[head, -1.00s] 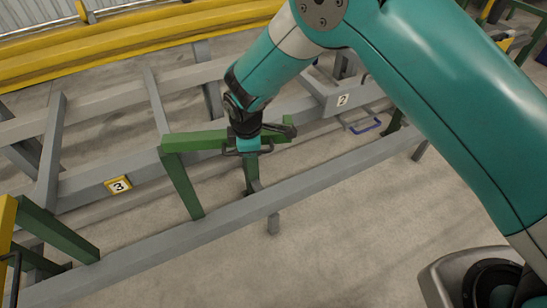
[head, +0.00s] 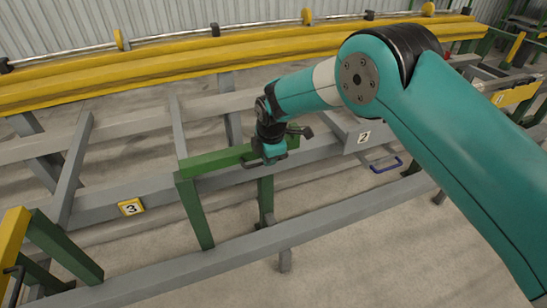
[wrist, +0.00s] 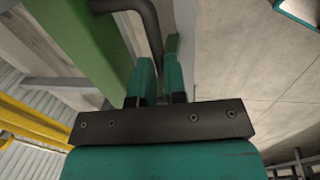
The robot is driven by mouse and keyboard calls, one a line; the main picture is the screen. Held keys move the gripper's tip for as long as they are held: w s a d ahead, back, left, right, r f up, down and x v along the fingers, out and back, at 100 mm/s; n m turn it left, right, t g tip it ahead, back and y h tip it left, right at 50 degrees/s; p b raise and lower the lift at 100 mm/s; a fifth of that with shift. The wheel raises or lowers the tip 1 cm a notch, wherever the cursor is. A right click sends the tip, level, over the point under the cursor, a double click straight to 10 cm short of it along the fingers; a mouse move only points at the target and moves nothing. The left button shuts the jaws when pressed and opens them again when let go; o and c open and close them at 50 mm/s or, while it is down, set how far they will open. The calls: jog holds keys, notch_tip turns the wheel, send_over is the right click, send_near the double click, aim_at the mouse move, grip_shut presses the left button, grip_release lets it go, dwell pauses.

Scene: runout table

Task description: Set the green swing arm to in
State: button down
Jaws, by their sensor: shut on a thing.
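The green swing arm (head: 215,161) is a horizontal beam on green posts at the grey frame, between the labels 3 and 2. A dark bent handle (head: 249,165) is on its near side. My gripper (head: 268,160) points down at this handle, beside the beam. In the wrist view the beam (wrist: 75,45) runs along the upper left and the dark handle (wrist: 148,30) comes down to my fingers (wrist: 158,78). My gripper is shut on the handle. My gripper partly hides the beam's right part in the head view.
Label 3 (head: 131,207) and label 2 (head: 364,137) sit on the grey frame. A blue handle (head: 386,165) hangs below label 2. Yellow rails (head: 130,85) run along the back. A lower grey beam (head: 190,263) crosses in front, with bare floor (head: 390,250) nearer.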

jog(key=shift+a+r, duration=0.1)
jog(key=shift+a, duration=0.2)
jog(key=c, duration=1.2)
grip_release()
jog(key=shift+a, duration=0.1)
jog(key=shift+o, duration=0.2)
jog(key=shift+d, duration=0.2)
jog(key=s+d+r, duration=0.1)
jog(key=s+r, duration=0.2)
jog(key=r, duration=1.4)
jog(key=shift+d, duration=0.2)
